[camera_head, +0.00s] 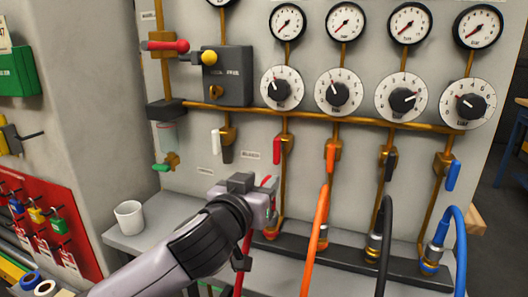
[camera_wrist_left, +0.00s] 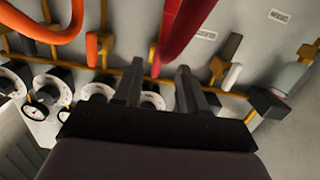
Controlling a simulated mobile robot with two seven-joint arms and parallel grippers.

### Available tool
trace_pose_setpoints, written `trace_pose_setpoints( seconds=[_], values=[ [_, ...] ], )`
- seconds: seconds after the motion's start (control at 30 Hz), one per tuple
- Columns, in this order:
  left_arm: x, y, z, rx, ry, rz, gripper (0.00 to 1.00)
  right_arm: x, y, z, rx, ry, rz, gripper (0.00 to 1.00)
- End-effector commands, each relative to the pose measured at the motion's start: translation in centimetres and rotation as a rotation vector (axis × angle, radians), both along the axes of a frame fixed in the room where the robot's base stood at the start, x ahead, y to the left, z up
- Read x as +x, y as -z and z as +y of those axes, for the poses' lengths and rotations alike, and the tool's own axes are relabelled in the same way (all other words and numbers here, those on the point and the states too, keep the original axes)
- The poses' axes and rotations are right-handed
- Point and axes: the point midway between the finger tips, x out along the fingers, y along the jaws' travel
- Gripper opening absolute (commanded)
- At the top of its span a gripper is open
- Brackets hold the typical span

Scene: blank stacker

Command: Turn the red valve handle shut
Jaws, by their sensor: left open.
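A red valve handle (camera_head: 277,150) hangs straight down from its brass valve on the panel, in the row of coloured handles. Another red handle (camera_head: 168,45) sticks out sideways at the upper left, by a grey box. My left gripper (camera_head: 270,194) is open, just below the hanging red handle and in front of the panel. In the left wrist view a thick red length (camera_wrist_left: 185,28), apparently the red hose, passes beyond the two spread fingers (camera_wrist_left: 158,90). I cannot tell whether it touches them. My right gripper is out of view.
Orange (camera_head: 315,230), black (camera_head: 385,240) and blue (camera_head: 460,240) hoses rise right of my left gripper. A white handle (camera_head: 215,141) hangs to its upper left. Dials (camera_head: 338,93) and gauges line the panel above. A white cup (camera_head: 129,217) stands on the ledge at left.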

Motion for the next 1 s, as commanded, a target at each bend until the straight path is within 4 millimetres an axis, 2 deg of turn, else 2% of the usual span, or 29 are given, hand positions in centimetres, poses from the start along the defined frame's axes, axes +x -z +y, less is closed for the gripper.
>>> trace_pose_setpoints(
  seconds=[0.03,0.1,0.23,0.47,0.8,1.0],
  values=[
    [0.4,-1.3,-0.2,0.003,-0.001,-0.033,0.41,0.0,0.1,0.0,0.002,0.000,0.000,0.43],
    [0.8,-2.5,-0.4,0.002,0.000,-0.062,0.41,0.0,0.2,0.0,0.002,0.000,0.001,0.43],
    [1.2,-3.8,-0.6,-0.001,0.003,-0.091,0.41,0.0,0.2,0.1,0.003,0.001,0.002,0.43],
    [2.3,-4.2,-1.0,-0.002,0.002,-0.097,0.41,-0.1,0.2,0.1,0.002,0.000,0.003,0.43],
    [6.0,-4.2,-2.2,-0.001,0.003,-0.097,0.41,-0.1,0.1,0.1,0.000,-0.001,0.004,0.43],
    [7.4,-4.1,-2.7,-0.002,0.004,-0.097,0.41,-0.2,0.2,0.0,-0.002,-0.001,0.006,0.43]
  ],
)
